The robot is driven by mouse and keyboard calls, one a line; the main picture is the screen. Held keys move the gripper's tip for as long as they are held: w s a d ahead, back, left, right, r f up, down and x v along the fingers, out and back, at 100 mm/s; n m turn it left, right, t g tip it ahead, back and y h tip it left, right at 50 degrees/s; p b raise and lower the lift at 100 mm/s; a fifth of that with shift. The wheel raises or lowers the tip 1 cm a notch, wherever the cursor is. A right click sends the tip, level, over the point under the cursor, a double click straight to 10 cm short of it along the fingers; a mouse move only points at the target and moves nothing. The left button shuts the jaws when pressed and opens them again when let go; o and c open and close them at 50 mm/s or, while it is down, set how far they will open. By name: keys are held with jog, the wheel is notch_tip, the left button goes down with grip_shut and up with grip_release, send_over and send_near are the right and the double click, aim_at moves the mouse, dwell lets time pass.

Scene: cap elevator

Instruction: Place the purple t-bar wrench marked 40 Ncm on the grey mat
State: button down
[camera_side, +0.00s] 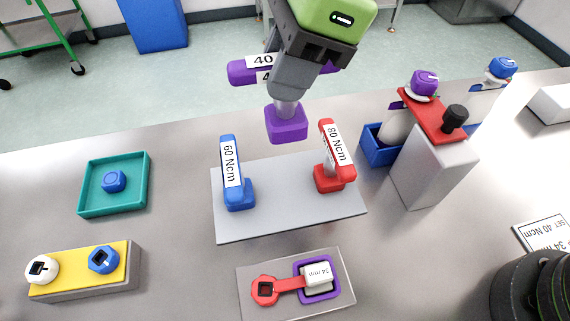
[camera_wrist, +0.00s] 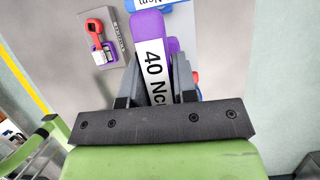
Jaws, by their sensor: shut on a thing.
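The purple t-bar wrench (camera_side: 286,124) marked 40 hangs upright in the air, its bar in my gripper (camera_side: 290,80) and its square purple foot downward. In the wrist view the purple bar with its "40 Nc" label (camera_wrist: 152,62) lies between the two fingers of my gripper (camera_wrist: 157,85). The grey mat (camera_side: 280,218) is below and in front of it. On the mat stand a blue wrench marked 60 Ncm (camera_side: 238,190) at the left and a red wrench marked 80 Ncm (camera_side: 330,165) at the right. The purple foot appears above the mat's back edge, between these two.
A teal tray (camera_side: 84,205) with a blue cap is at left, near a yellow-topped block (camera_side: 75,280). A grey plate (camera_side: 255,304) with a red ring tool lies in front. A white block with a red top (camera_side: 440,165) and a blue bin (camera_side: 378,150) stand right.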

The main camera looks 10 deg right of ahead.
notch_tip(320, 180, down, 14)
jog(key=shift+f, duration=0.25)
jog(key=shift+f, duration=0.1)
jog(key=c, duration=0.9)
grip_release()
